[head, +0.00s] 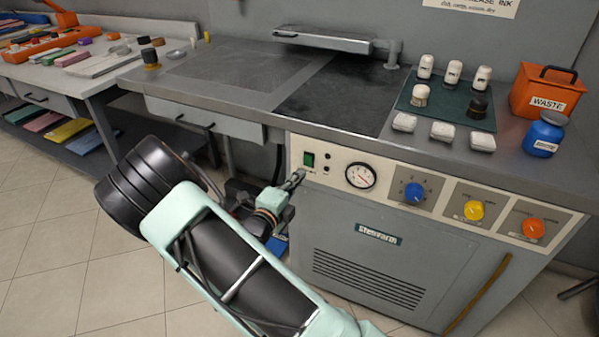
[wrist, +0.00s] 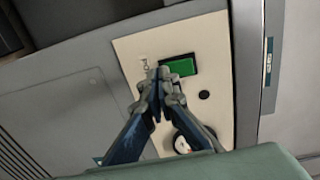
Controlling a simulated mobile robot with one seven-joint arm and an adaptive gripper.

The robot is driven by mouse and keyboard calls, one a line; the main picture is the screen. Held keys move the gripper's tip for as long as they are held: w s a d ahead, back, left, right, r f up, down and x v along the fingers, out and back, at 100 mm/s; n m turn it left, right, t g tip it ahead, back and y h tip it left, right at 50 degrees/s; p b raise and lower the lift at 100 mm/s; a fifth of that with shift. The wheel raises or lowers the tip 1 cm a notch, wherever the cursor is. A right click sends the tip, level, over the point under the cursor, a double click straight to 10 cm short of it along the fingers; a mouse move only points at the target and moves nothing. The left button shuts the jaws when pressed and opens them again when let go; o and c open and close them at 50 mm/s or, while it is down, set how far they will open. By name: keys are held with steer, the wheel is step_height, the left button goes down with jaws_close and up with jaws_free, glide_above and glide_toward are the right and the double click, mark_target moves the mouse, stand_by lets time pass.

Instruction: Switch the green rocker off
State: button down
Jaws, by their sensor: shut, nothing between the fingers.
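The green rocker (head: 308,160) is set in a dark frame at the left end of the cream control panel on the front of the grey machine. In the wrist view the green rocker (wrist: 180,67) shows just beyond my fingertips, partly bordered by them. My gripper (head: 298,177) is shut and empty, its tips close below and left of the rocker in the head view. It also shows in the wrist view (wrist: 157,82). I cannot tell whether the tips touch the panel. Which side of the rocker is pressed in is too small to tell.
A round gauge (head: 360,175) sits right of the rocker, then blue (head: 414,193), yellow (head: 474,210) and orange (head: 533,227) knobs. The worktop above holds bottles, white blocks and an orange waste bin (head: 545,92). A drawer (head: 205,118) is to the left.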

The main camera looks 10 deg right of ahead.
steer(key=f+p+v, duration=0.1)
steer(key=f+v, duration=0.1)
steer(key=v, duration=0.9)
steer(key=shift+s+a, duration=0.15)
steer(key=shift+s, duration=0.05)
steer(key=shift+f, duration=0.1)
